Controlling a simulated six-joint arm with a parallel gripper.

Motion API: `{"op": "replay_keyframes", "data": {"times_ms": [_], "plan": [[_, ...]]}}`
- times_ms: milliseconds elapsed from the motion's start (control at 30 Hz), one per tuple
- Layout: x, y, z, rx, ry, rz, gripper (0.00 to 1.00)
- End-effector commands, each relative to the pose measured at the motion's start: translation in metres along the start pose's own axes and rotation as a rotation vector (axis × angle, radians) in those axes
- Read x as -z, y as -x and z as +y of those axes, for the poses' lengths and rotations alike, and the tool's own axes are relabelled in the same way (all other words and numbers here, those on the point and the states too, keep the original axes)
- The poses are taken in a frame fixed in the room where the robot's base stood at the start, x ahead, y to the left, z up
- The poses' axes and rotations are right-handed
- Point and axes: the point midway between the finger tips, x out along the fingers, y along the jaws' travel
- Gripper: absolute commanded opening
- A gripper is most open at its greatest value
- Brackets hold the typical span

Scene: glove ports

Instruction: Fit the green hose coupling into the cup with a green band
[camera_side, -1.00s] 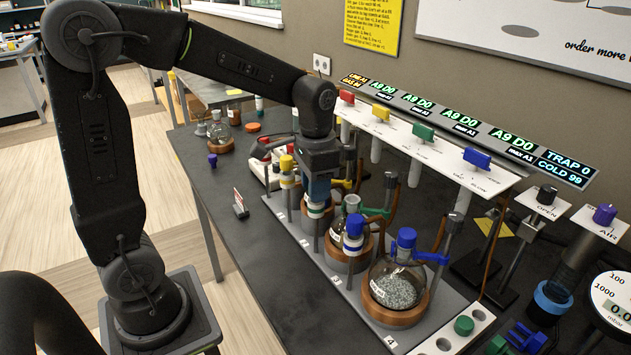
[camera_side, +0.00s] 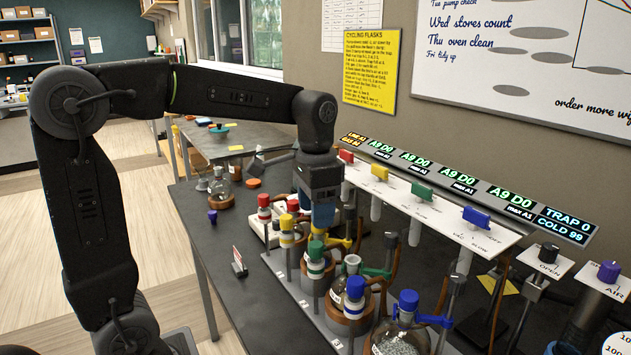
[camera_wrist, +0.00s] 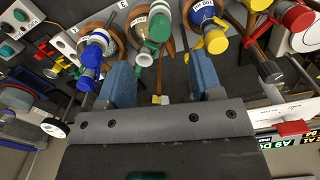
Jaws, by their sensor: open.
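The green hose coupling (camera_side: 316,248) stands upright in the cup with a green band (camera_side: 315,268), on a post in the row of banded cups. How deep it sits cannot be told. In the wrist view the green coupling (camera_wrist: 160,26) shows ahead of the fingers, between their lines. My gripper (camera_side: 322,228) is just above and close to the coupling, pointing down. In the wrist view my gripper (camera_wrist: 163,76) has its two blue fingers wide apart with nothing between them.
Red (camera_side: 263,200), yellow (camera_side: 286,222) and blue (camera_side: 355,287) couplings stand in neighbouring cups. A flask with a green clamp (camera_side: 376,271) is close on the right. A shelf with coloured valve handles (camera_side: 421,193) runs behind. The bench front left is mostly clear.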

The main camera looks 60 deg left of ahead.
Motion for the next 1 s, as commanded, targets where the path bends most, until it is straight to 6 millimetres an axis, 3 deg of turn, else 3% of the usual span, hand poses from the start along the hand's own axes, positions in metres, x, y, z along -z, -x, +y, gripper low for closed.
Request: {"op": "replay_keyframes", "data": {"times_ms": [100,333,1000], "plan": [[0.001,0.025,0.0,0.001,0.0,0.003,0.59],[0.0,0.053,0.0,0.0,0.0,0.0,0.59],[-0.006,0.057,0.005,0.006,0.006,0.017,0.59]]}}
